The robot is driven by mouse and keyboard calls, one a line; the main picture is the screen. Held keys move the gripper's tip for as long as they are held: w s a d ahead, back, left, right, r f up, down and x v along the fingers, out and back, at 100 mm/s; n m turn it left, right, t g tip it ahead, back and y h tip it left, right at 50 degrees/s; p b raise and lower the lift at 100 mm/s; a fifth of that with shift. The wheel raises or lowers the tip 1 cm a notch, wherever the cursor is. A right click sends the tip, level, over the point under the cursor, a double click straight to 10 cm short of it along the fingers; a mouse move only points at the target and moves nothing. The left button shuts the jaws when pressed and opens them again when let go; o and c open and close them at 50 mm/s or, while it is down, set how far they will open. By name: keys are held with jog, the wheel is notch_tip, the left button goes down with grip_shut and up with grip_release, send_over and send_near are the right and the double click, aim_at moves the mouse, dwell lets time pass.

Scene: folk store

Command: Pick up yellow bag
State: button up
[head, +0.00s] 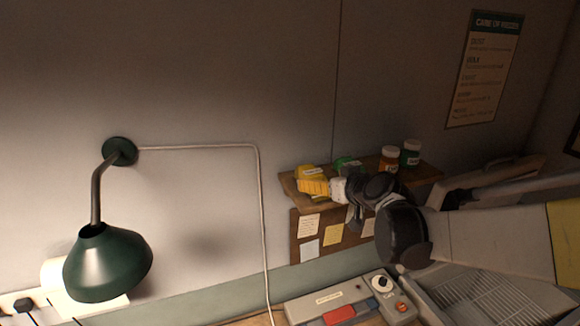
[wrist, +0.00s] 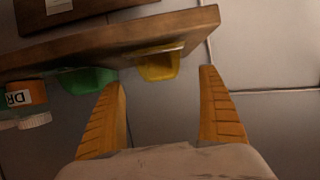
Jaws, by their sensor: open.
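The yellow bag (head: 305,170) sits at the left end of a small wooden wall shelf (head: 428,173) in the head view, partly hidden behind my gripper (head: 316,187). In the wrist view, which looks upside down, the yellow bag (wrist: 159,66) rests against the shelf edge. My gripper (wrist: 162,77) is open there, with one orange finger on each side of the bag's line. The bag is just beyond the fingertips, and I see no contact. The gripper is empty.
A green bag (wrist: 78,81) lies beside the yellow one, near the left finger. An orange bottle (head: 389,158) and a green bottle (head: 410,153) stand further right on the shelf. A green lamp (head: 108,263) and a cable (head: 260,200) are on the wall to the left.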

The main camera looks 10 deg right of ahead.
aim_at(318, 178)
jog(key=shift+x, duration=0.8)
jog(key=shift+w+a+f+p, duration=0.15)
jog(key=shift+w+a+p, duration=0.25)
jog(key=shift+w, duration=0.4)
jog(key=x, duration=0.4)
jog(key=shift+w+p, duration=0.15)
jog(key=shift+p, duration=0.2)
jog(key=shift+d, duration=0.1)
jog(key=shift+c, duration=0.9)
jog(key=c, duration=1.2)
